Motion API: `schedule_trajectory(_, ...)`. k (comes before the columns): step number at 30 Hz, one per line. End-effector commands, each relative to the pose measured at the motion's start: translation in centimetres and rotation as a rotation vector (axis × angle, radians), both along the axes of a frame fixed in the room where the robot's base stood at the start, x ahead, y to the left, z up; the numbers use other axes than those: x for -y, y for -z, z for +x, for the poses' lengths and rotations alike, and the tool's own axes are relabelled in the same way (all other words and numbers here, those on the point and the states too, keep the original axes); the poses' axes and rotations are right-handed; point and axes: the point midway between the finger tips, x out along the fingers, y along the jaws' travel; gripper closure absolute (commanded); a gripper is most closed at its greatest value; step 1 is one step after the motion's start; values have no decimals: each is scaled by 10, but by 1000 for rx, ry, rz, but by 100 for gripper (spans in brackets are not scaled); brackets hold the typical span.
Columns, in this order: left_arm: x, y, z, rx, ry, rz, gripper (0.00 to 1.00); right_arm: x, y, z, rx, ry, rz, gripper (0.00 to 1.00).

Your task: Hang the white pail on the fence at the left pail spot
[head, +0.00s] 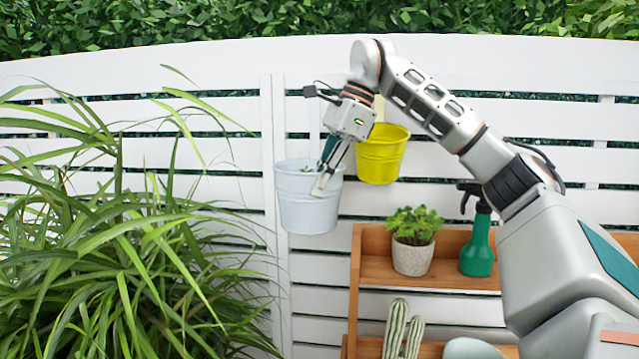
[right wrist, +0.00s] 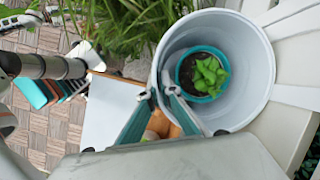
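The white pail (head: 306,208) is upright, close in front of the white fence, left of the yellow pail. My right gripper (head: 324,178) comes down over its right rim, one finger inside and one outside. In the right wrist view the rim of the white pail (right wrist: 259,82) lies between the fingertips (right wrist: 159,92), which look closed on it. A teal pot with a green plant (right wrist: 209,72) sits inside the pail. A pale vertical strip shows above the pail; I cannot tell whether the pail bears on the fence. My left gripper is not in view.
The yellow pail (head: 381,155) hangs on the fence (head: 225,175) just right. Below right, a wooden shelf (head: 375,270) holds a potted plant (head: 413,255) and a green spray bottle (head: 478,250). A large leafy plant (head: 120,260) fills the left side.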

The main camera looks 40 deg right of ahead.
Motion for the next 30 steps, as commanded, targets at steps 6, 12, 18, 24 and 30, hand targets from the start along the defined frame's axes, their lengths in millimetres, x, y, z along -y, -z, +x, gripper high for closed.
schedule_trajectory(6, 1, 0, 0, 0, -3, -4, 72, 0, 2, 0, 2, 0, 0, 100)
schedule_trajectory(12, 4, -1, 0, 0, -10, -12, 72, 0, 4, 0, 1, 0, 1, 100)
schedule_trajectory(18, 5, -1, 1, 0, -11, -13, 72, 0, 8, 0, -2, 0, 0, 100)
schedule_trajectory(24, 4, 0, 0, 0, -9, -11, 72, 0, 11, -1, -7, 0, 0, 100)
schedule_trajectory(30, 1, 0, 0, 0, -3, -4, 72, 0, 13, -1, -12, 0, 0, 100)
